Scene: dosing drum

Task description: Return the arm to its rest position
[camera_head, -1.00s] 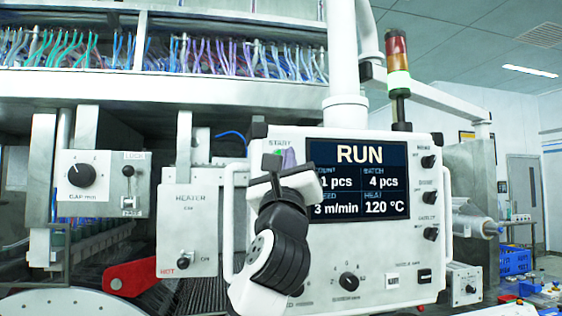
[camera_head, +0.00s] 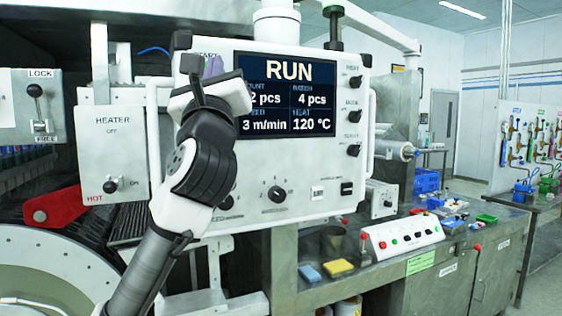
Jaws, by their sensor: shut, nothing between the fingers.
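My arm rises from the bottom left in the head view, and my gripper (camera_head: 212,68) is raised in front of the upper left part of the control panel (camera_head: 310,165). The gripper is shut and empty. It points towards the panel near the START label (camera_head: 205,55) and covers part of that label and the left edge of the screen. I cannot tell whether the fingertips touch the panel. The screen (camera_head: 290,95) reads RUN, 4 pcs, 3 m/min and 120 °C.
A heater box (camera_head: 112,150) and a red lever (camera_head: 55,208) are left of my arm. A lock box (camera_head: 35,105) is further left. A metal bench at the lower right holds a button box (camera_head: 403,237) and a yellow block (camera_head: 338,267). Floor shows at the far right.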

